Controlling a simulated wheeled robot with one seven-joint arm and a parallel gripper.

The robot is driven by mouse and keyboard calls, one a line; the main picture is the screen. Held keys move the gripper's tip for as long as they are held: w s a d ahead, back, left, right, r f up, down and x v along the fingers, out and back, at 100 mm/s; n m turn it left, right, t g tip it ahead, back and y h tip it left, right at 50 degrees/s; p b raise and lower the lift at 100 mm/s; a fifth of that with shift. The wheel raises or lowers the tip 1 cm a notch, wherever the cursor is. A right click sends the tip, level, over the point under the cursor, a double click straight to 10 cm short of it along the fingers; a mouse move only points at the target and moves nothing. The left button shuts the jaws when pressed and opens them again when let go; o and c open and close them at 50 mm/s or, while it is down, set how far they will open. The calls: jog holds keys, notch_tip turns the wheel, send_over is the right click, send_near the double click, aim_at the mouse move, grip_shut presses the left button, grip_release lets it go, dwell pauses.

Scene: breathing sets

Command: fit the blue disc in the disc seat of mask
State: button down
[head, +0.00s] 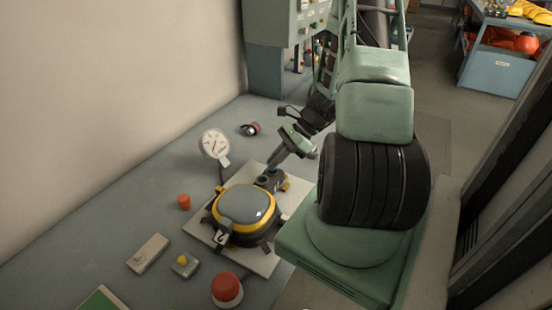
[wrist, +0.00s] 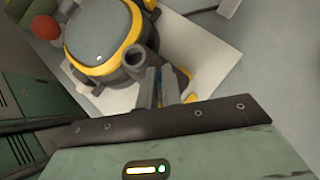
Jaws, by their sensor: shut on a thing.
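The mask (head: 243,205) lies on a pale board, with a grey visor, a yellow rim and a dark body. It also shows in the wrist view (wrist: 97,40). A dark round socket (wrist: 136,55), which looks like the disc seat, sits at the mask's edge beside my fingertips. My gripper (head: 273,166) reaches down to this edge of the mask. In the wrist view my gripper (wrist: 158,78) is shut on a thin blue thing, seemingly the blue disc (wrist: 157,90), mostly hidden between the fingers. I cannot tell whether it touches the seat.
A white gauge (head: 214,144) stands behind the mask. A small orange cylinder (head: 184,202), a grey box (head: 148,253), a yellow-button box (head: 185,264) and a red knob (head: 227,289) lie to the left and front. The wall bounds the bench at left.

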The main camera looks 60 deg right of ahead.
jog(key=shift+f+b, duration=0.6)
jog(key=shift+f, duration=0.25)
jog(key=c, duration=1.6)
grip_release()
jog(key=shift+o, duration=0.5)
jog(key=b+v, duration=0.2)
jog(key=v, duration=1.5)
jog(key=shift+s+d, duration=0.15)
jog(key=shift+d, duration=0.1)
jog(key=shift+r, duration=0.1)
